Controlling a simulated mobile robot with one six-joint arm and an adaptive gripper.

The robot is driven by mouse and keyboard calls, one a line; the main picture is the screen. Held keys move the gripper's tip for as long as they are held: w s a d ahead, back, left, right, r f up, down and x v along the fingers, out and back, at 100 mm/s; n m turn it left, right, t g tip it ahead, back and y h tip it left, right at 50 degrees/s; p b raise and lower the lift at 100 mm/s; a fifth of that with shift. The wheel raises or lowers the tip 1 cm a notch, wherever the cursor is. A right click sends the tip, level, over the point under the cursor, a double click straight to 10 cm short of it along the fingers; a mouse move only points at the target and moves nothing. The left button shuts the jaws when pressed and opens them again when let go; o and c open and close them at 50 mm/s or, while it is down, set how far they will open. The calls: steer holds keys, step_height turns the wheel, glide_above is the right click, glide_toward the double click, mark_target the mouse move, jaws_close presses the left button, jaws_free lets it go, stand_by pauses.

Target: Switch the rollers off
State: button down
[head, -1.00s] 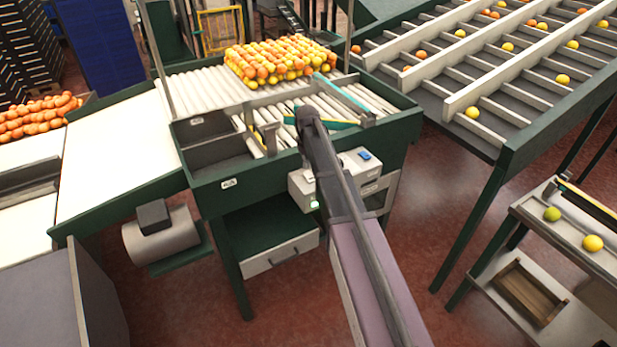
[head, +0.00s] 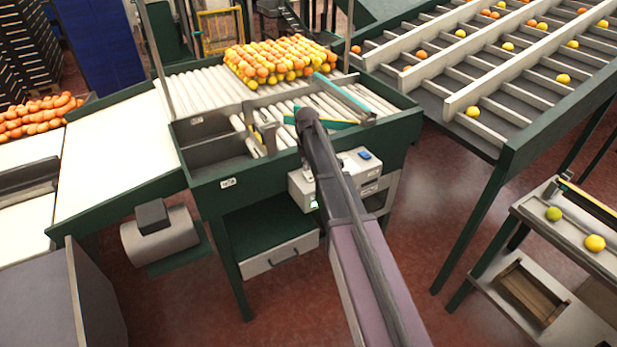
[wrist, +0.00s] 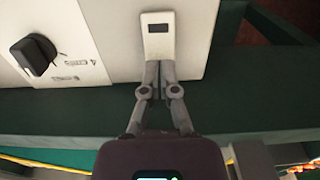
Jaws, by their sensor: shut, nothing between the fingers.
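The pale control box (head: 367,179) is fixed to the near side of the green roller table (head: 215,200), with a blue part (head: 364,155) on top. In the wrist view, the box has a black knob (wrist: 34,55) at the left and a white raised plate with a dark window (wrist: 158,30) ahead of my gripper. My gripper (wrist: 160,70) is shut and empty, its fingertips at the plate's lower edge; I cannot tell if they touch it. In the head view my arm covers part of the box and the fingers are hidden. The rollers (head: 195,84) are white.
Many oranges and yellow fruit (head: 275,60) are piled on the rollers. A sloping sorter (head: 513,132) with scattered fruit stands at the right. A small bench (head: 560,318) is at the lower right. The red floor (head: 450,230) between them is clear.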

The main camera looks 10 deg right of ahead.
mark_target(307, 173)
steer(key=shift+f+b, duration=0.8)
steer(key=shift+f, duration=0.05)
stand_by(0.7)
steer(key=shift+r, duration=0.15)
steer(key=shift+r+p, duration=3.4)
steer(key=shift+p, duration=0.15)
steer(key=s+f+m+b, duration=0.1)
steer(key=s+f+b, duration=0.2)
steer(key=s, duration=0.6)
steer(key=s+f+m+b, duration=0.1)
steer(key=s+f+b, duration=0.2)
steer(key=s, duration=0.7)
steer(key=s+f+m+b, duration=0.1)
steer(key=s+f+b, duration=0.1)
steer(key=s, duration=0.8)
steer(key=shift+f+m+b, duration=0.3)
steer(key=shift+f+b, duration=0.1)
steer(key=shift+s, duration=0.2)
